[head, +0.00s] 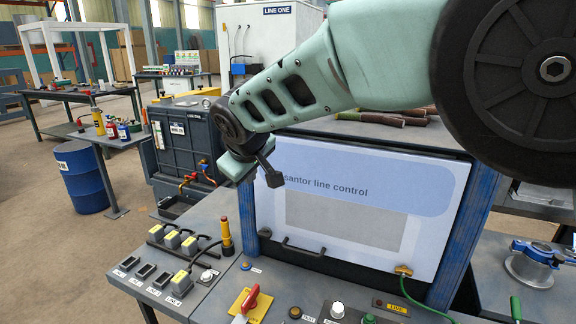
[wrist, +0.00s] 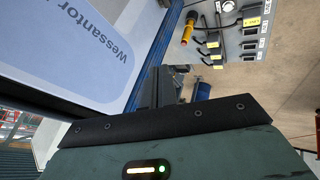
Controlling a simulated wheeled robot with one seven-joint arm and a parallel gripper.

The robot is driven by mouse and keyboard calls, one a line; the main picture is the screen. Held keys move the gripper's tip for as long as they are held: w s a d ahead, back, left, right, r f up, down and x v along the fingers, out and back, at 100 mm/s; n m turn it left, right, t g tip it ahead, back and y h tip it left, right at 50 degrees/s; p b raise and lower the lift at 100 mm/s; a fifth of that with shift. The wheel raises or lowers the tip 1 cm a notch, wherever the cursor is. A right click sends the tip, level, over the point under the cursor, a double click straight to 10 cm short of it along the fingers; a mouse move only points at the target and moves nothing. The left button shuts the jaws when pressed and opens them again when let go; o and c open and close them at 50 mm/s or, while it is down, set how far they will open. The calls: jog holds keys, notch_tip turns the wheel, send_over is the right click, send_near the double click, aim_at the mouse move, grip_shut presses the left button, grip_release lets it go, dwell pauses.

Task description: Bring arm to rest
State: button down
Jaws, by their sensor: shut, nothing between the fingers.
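My arm reaches across the upper part of the head view from the right. My gripper (head: 269,176) points down in front of the left part of the line control panel (head: 345,220), with its dark fingers together. In the wrist view my gripper (wrist: 158,88) shows as dark fingers close together beyond the black bar, with nothing held. The panel (wrist: 75,50) fills the upper left of that view, its lettering turned. I cannot tell whether the gripper touches the panel; it looks clear of it.
A console with yellow-marked plugs (head: 173,239), a yellow-black handle (head: 226,238) and a red-handled switch (head: 250,302) lies below. A dark grey machine (head: 185,140) and a blue barrel (head: 82,177) stand left. A clamp (head: 535,258) sits at right. Open floor lies at far left.

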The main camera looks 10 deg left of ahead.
jog(key=s+d+f+m+g+h, duration=0.1)
jog(key=s+d+f+m+g, duration=0.1)
jog(key=s+d, duration=1.4)
jog(key=s+d+f+m+g+h+p, duration=0.1)
jog(key=s+d+f+m+g, duration=0.2)
jog(key=s+d, duration=1.3)
jog(key=shift+d+g, duration=1)
